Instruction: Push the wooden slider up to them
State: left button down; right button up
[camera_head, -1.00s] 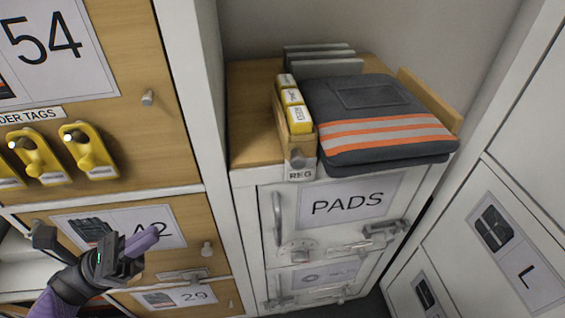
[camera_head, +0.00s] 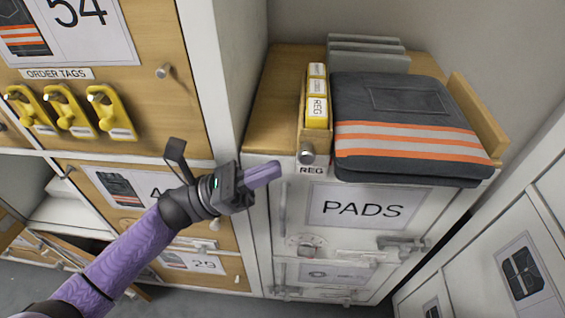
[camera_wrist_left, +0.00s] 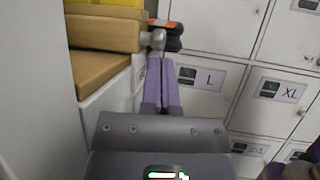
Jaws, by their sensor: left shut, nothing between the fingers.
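The wooden slider (camera_head: 302,132) with a round grey knob (camera_head: 307,154) stands on the wooden top just left of the folded dark workwear (camera_head: 400,125) with orange and pale stripes. Yellow REG blocks (camera_head: 317,112) sit in it. Whether the slider touches the workwear I cannot tell. My left gripper (camera_head: 277,170) is shut and empty, left of the knob and a little lower, in front of the cabinet. In the left wrist view the shut purple fingertips (camera_wrist_left: 161,62) are just below the knob (camera_wrist_left: 157,38) and the slider's side (camera_wrist_left: 103,32). My right gripper is not in view.
A wooden fence (camera_head: 478,115) borders the workwear on the right; grey plates (camera_head: 368,52) stand behind. A white upright (camera_head: 225,75) separates this bay from the drawers at left. The PADS door (camera_head: 370,207) has protruding latches. Bare wooden top (camera_head: 272,105) lies left of the slider.

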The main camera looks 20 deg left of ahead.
aim_at(333, 159)
pick_arm(q)
jog(key=shift+x, duration=1.25)
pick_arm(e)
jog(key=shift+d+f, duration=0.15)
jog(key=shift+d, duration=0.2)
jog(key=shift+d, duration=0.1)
pick_arm(q)
jog(key=d, duration=0.1)
jog(key=w+d, duration=0.1)
jog(key=d, duration=0.1)
jog(key=shift+d, duration=0.35)
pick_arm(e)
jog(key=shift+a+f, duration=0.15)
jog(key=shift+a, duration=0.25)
